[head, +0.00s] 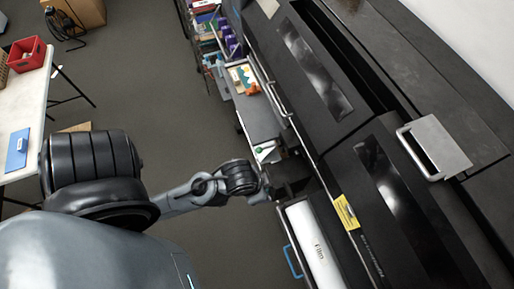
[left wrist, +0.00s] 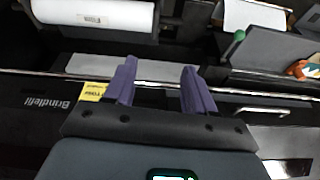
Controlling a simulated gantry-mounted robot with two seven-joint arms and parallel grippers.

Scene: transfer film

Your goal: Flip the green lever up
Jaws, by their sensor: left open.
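The green lever shows as a small green knob (head: 261,150) beside the black machine, just above my left gripper in the head view. In the left wrist view the green knob (left wrist: 239,36) is at upper right, with a short dark stem slanting down-left from it. My left gripper (left wrist: 160,85) is open, with two purple fingers apart and nothing between them. The knob lies beyond and right of the fingers, not touching them. In the head view my left gripper (head: 284,188) is dark and partly hidden at the machine's side. My right gripper is out of view.
The long black machine (head: 330,150) has a metal rail (left wrist: 50,74) along its edge. A white film roll (head: 313,245) and yellow label (head: 346,212) are close to my gripper. A grey shelf (head: 258,115) holds small items. A white table (head: 32,100) stands left; open floor lies between.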

